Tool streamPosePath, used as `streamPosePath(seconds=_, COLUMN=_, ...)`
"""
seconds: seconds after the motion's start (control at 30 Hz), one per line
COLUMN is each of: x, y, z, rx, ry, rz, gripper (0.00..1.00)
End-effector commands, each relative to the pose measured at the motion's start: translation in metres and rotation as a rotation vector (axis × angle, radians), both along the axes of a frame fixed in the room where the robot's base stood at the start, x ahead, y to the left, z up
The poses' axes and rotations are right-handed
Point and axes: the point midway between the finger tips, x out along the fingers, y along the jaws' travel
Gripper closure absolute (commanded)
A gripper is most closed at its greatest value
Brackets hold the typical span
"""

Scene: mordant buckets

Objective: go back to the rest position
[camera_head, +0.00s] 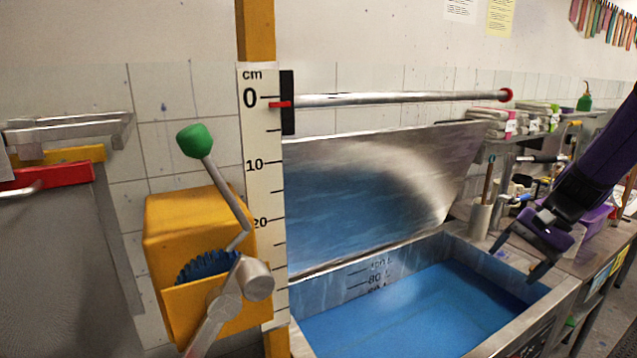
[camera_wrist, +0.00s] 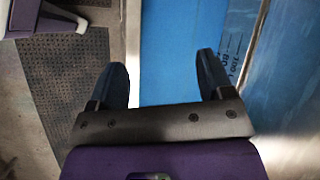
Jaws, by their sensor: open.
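My gripper (camera_head: 517,256) is at the right in the head view, at the end of my purple arm, over the right end of a metal vat (camera_head: 548,308) of blue liquid (camera_head: 415,315). In the wrist view my gripper (camera_wrist: 168,82) shows two dark fingers spread wide apart with nothing between them. The blue liquid (camera_wrist: 180,50) lies below and beyond the fingers. I cannot tell how high the fingertips are above the vat rim.
A raised metal lid (camera_head: 380,190) stands behind the vat. A yellow crank box (camera_head: 200,250) with a green-knobbed handle and a cm scale (camera_head: 262,170) stand at the left. A cup (camera_head: 481,220) and a cluttered bench are near my arm. A dark floor mat (camera_wrist: 75,75) shows below.

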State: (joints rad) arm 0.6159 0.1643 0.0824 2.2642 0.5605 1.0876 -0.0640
Motion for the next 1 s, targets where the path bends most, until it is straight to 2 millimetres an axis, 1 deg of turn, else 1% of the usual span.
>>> streamPosePath(seconds=0.03, x=-0.005, y=0.011, z=0.013, rx=-0.041, ry=-0.024, rz=0.041, gripper=0.26)
streamPosePath(seconds=0.1, x=-0.012, y=0.024, z=0.026, rx=-0.096, ry=-0.051, rz=0.093, gripper=0.26)
streamPosePath(seconds=0.27, x=-0.032, y=0.05, z=0.055, rx=-0.217, ry=-0.124, rz=0.211, gripper=0.26)
streamPosePath(seconds=0.5, x=-0.069, y=0.083, z=0.092, rx=-0.39, ry=-0.255, rz=0.37, gripper=0.26)
streamPosePath(seconds=0.8, x=-0.12, y=0.11, z=0.127, rx=-0.585, ry=-0.451, rz=0.544, gripper=0.26)
streamPosePath(seconds=1.0, x=-0.149, y=0.118, z=0.141, rx=-0.684, ry=-0.576, rz=0.626, gripper=0.26)
